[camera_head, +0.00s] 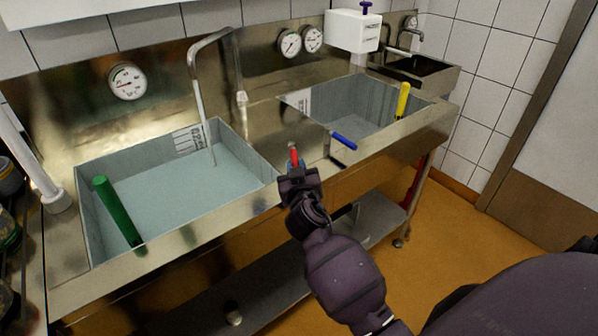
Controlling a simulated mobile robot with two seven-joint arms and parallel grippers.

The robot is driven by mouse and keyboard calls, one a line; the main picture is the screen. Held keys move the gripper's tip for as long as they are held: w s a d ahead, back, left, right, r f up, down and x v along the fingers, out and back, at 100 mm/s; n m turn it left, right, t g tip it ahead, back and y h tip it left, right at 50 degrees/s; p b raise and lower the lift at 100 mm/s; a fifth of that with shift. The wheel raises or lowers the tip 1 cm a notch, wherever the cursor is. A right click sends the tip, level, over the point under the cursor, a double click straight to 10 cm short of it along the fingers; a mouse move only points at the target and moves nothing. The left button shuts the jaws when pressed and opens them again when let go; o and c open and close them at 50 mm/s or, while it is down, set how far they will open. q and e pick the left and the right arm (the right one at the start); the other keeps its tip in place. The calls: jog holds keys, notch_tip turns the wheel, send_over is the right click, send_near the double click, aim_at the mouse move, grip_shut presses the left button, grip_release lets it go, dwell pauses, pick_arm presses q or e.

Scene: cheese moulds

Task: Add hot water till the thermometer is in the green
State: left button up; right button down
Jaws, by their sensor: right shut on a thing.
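My right gripper (298,180) is at the front rim between the two basins, shut on a red handle (294,155). Its fingers hide the handle's lower part. A blue handle (343,140) lies just to the right. The left basin (255,158) holds pale water (180,192). A curved spout (208,40) reaches over it, and a thin pale column runs down to the water; I cannot tell if it is pipe or stream. A round dial (127,81) is on the wall behind, with two more dials (289,43) (312,39) further right. Their readings are too small to tell. My left gripper is out of view.
A green-handled thing (118,210) leans in the left basin. A yellow one (403,101) stands at the right basin (350,100). A white box (352,31) hangs at the back. A steel shelf (250,285) runs below. The floor (455,235) at right is free.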

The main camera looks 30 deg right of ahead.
jog(key=shift+a+h, duration=0.15)
jog(key=shift+h, duration=0.15)
jog(key=c, duration=1.1)
grip_release()
jog(key=shift+o, duration=0.2)
jog(key=b+v, duration=0.1)
jog(key=v, duration=0.9)
jog(key=shift+s+a+r, duration=0.2)
jog(key=shift+s, duration=0.1)
